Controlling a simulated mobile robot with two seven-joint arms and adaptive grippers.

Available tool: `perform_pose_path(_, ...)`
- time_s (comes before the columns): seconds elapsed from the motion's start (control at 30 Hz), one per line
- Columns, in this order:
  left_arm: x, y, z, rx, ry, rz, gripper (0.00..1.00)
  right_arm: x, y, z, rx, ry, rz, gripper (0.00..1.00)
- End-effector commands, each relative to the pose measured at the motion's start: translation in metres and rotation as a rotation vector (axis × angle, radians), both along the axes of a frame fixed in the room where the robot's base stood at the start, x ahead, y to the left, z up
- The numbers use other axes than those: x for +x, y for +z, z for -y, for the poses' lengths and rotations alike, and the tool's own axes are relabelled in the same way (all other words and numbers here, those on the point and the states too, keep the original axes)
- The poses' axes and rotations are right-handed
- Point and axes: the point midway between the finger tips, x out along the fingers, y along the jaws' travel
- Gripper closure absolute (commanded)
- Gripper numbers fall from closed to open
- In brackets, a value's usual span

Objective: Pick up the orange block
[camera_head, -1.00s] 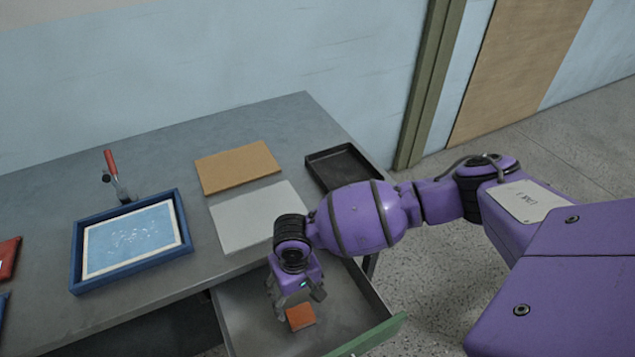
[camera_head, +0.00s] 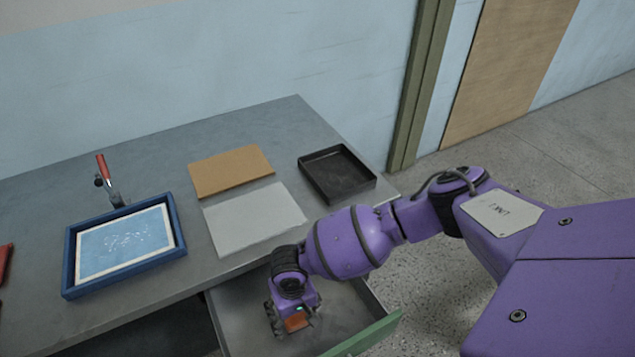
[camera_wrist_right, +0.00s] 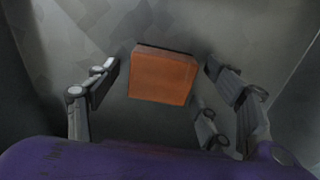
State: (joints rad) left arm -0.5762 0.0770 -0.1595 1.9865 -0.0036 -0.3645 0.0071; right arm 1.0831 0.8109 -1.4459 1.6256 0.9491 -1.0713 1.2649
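The orange block (camera_head: 297,322) lies in the open drawer (camera_head: 243,314) below the table's front edge. My right gripper (camera_head: 296,325) is down in the drawer at the block and partly covers it in the head view. In the right wrist view the block (camera_wrist_right: 162,76) sits between the open fingers of my right gripper (camera_wrist_right: 160,80), with a gap on each side. The left gripper is not in view.
The drawer has a green front (camera_head: 368,335). On the table (camera_head: 120,170) are a black tray (camera_head: 309,184), a tan board (camera_head: 231,170), a light grey sheet (camera_head: 254,217) and a blue-framed screen (camera_head: 70,275) with a red-handled tool (camera_head: 103,170) behind it.

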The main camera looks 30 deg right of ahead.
Motion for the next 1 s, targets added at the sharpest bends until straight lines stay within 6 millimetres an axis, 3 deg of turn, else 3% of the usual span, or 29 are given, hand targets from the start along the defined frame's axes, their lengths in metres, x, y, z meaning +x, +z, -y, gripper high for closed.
perform_pose_path(0.03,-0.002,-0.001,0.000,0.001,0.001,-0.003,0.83,0.002,0.002,-0.001,0.001,0.001,0.004,0.32)
perform_pose_path(0.4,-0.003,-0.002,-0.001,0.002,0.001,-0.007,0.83,0.002,0.002,-0.001,0.001,0.001,0.004,0.78)
perform_pose_path(0.67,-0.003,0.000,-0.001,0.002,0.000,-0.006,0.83,0.003,0.006,0.000,0.001,0.001,0.005,0.78)
perform_pose_path(1.0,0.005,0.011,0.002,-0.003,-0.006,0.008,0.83,0.004,0.069,-0.001,0.004,0.002,0.009,0.78)
